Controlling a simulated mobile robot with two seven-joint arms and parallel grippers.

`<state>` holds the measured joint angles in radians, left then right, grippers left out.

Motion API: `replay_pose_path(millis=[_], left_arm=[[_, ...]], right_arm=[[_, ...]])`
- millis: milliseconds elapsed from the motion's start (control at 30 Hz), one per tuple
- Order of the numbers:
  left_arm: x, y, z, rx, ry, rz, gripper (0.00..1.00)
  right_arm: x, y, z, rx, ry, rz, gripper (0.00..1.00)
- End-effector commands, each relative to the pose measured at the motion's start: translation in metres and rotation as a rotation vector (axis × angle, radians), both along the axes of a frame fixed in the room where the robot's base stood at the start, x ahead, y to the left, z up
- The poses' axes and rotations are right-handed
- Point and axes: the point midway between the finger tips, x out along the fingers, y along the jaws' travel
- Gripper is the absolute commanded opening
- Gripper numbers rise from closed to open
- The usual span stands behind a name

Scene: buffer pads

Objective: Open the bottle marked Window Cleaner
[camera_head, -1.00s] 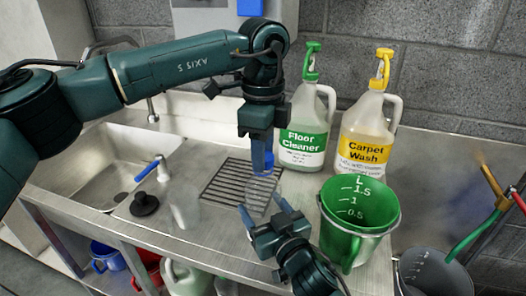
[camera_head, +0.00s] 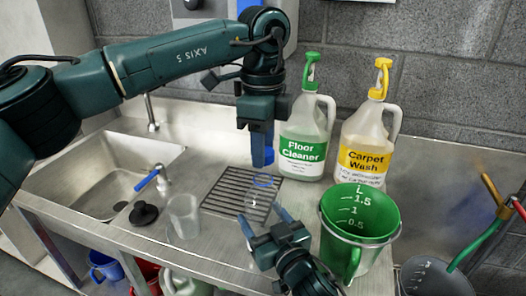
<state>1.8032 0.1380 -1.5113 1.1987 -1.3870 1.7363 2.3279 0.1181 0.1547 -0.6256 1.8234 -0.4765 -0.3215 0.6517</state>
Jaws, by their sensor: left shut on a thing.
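My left gripper (camera_head: 260,150) points straight down over the drain grid and is shut on a small blue piece (camera_head: 268,156), which looks like a cap. Just below it is a clear, see-through vessel with a blue ring (camera_head: 263,181) at its top. No Window Cleaner label can be read on it. My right gripper (camera_head: 264,217) comes up from the bottom, its fingers spread apart at the vessel's near side. Whether they touch the vessel cannot be told.
Floor Cleaner (camera_head: 303,150) and Carpet Wash (camera_head: 363,160) bottles stand behind on the right. A green measuring jug (camera_head: 345,250) stands close right of my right gripper. A clear beaker (camera_head: 184,216), black plug (camera_head: 143,213) and sink (camera_head: 90,185) are on the left.

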Motion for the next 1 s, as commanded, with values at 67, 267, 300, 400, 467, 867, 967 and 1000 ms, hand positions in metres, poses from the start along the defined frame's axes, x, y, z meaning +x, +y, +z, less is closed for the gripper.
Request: replay_pose_path(millis=[67, 267, 300, 400, 467, 867, 967, 1000], left_arm=[[0.0, 0.0, 0.012, 0.0, -0.002, 0.0, 0.09], [0.0, 0.0, 0.024, 0.002, 0.002, -0.001, 0.09], [0.0, 0.0, 0.024, 0.002, 0.002, -0.001, 0.09], [0.0, 0.0, 0.024, 0.0, 0.001, -0.001, 0.09], [0.0, 0.0, 0.024, 0.001, 0.001, -0.001, 0.09], [0.0, 0.0, 0.024, 0.001, 0.001, 0.0, 0.09], [0.0, 0.0, 0.024, 0.0, 0.001, 0.0, 0.09], [0.0, 0.0, 0.024, 0.001, 0.001, 0.0, 0.09]], right_arm=[[0.0, 0.0, -0.001, 0.0, 0.001, 0.0, 0.03], [0.0, 0.0, -0.001, 0.0, 0.001, 0.0, 0.03], [0.0, 0.0, -0.001, 0.0, 0.001, 0.0, 0.03], [0.0, 0.0, 0.0, 0.0, 0.001, 0.0, 0.03], [0.0, 0.0, -0.001, 0.0, 0.001, 0.0, 0.71], [0.0, 0.0, 0.0, 0.0, 0.0, 0.0, 0.92], [-0.001, 0.0, 0.0, 0.0, 0.001, 0.0, 0.92], [-0.003, -0.001, -0.001, 0.0, 0.001, 0.0, 0.92]])
